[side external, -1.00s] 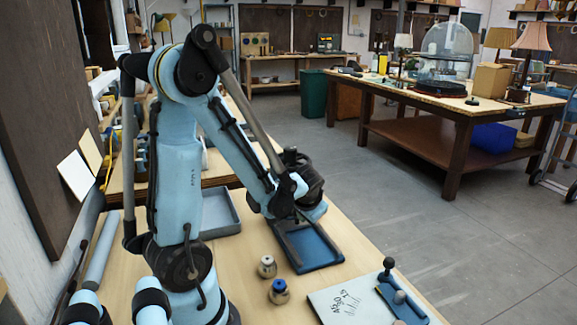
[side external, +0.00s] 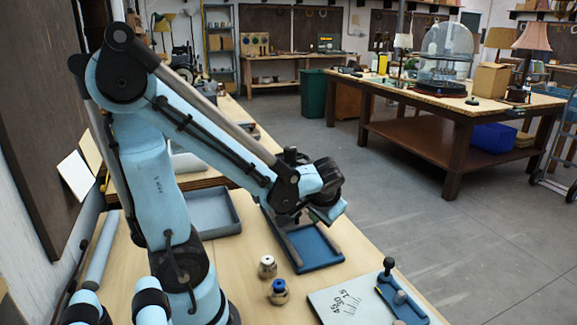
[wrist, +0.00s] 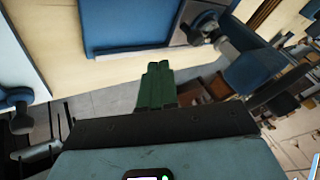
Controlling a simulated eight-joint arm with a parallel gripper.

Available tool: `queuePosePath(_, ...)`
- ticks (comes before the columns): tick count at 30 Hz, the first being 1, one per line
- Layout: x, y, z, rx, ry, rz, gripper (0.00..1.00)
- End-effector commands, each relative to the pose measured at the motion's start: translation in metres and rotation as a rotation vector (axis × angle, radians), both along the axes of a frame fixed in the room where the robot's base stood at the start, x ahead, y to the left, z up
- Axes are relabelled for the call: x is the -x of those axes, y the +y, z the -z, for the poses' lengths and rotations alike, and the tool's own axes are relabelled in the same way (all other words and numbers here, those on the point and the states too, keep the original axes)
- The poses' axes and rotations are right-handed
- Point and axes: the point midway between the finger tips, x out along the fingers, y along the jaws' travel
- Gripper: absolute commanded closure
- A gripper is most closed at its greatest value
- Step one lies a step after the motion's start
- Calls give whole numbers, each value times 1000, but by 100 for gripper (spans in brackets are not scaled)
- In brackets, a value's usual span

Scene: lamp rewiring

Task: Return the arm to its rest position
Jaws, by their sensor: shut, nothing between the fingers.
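My gripper (wrist: 157,68) shows in the wrist view as two green fingers pressed together, with nothing between them. In the side view my wrist hangs over the bench near the blue tray (side external: 322,250), at the bench's right edge. The fingers are hard to make out there. My arm is bent, with its elbow high at the upper left and its forearm sloping down to the right.
Two small knobbed metal parts, one plain (side external: 267,267) and one blue-ringed (side external: 279,291), stand on the wooden bench. A grey tray (side external: 236,226) lies behind them. A marked white board (side external: 338,307) lies at the front right. Open floor lies beyond the bench.

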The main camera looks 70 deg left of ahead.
Motion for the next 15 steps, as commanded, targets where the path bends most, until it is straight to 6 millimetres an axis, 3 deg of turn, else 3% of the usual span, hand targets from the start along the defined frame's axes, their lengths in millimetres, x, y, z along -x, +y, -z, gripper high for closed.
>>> queuePosePath(9,7,-21,-28,1,1,2,100)
queuePosePath(15,10,-27,-36,4,1,6,100)
